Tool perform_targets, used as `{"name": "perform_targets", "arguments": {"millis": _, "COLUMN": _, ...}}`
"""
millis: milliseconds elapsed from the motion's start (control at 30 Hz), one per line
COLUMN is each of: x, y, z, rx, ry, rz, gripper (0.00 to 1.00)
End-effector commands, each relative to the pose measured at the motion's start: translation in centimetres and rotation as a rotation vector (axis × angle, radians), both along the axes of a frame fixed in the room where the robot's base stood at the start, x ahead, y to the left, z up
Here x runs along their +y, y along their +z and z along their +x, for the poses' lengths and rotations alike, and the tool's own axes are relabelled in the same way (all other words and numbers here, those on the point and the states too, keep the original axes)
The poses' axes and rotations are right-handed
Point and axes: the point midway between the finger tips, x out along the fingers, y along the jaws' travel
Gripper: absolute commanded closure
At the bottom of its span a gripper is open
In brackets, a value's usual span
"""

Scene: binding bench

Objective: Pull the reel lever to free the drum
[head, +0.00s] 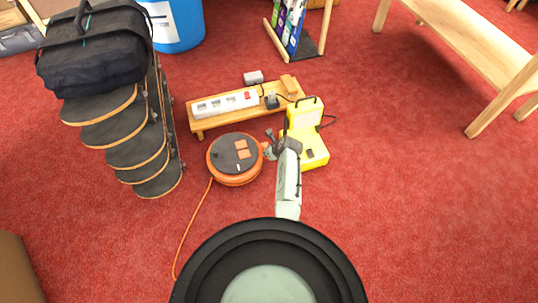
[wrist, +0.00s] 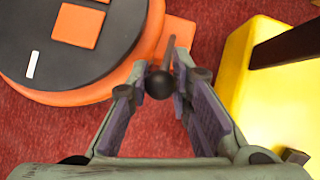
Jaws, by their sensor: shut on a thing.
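The cable reel (head: 236,160) is orange with a dark drum top and orange squares, and it sits on the red carpet. In the wrist view the reel drum (wrist: 85,35) fills the upper left. The reel lever (wrist: 160,82) has a dark round knob and a thin rod, beside the reel's right edge. My gripper (head: 272,145) is at that right edge. In the wrist view the fingers of my gripper (wrist: 162,88) sit on either side of the knob and are shut on it. The lever's lower part is partly hidden.
A yellow case (head: 308,135) stands close to the right of my gripper. Behind is a low wooden bench (head: 200,124) with a power strip (head: 225,104). Stacked skateboards (head: 135,150) stand left. An orange cord (head: 192,228) runs forward from the reel.

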Motion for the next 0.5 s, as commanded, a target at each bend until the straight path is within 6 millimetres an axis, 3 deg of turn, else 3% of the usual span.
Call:
{"name": "perform_targets", "arguments": {"millis": 167, "x": -0.06, "y": -0.04, "z": -0.11, "rx": 0.003, "ry": -0.001, "rz": 0.001, "gripper": 1.00}}
{"name": "perform_targets", "arguments": {"millis": 200, "x": -0.06, "y": -0.04, "z": -0.12, "rx": 0.003, "ry": -0.001, "rz": 0.001, "gripper": 0.79}}
{"name": "perform_targets", "arguments": {"millis": 500, "x": -0.02, "y": 0.00, "z": -0.08, "rx": 0.002, "ry": -0.001, "rz": 0.001, "gripper": 0.59}}
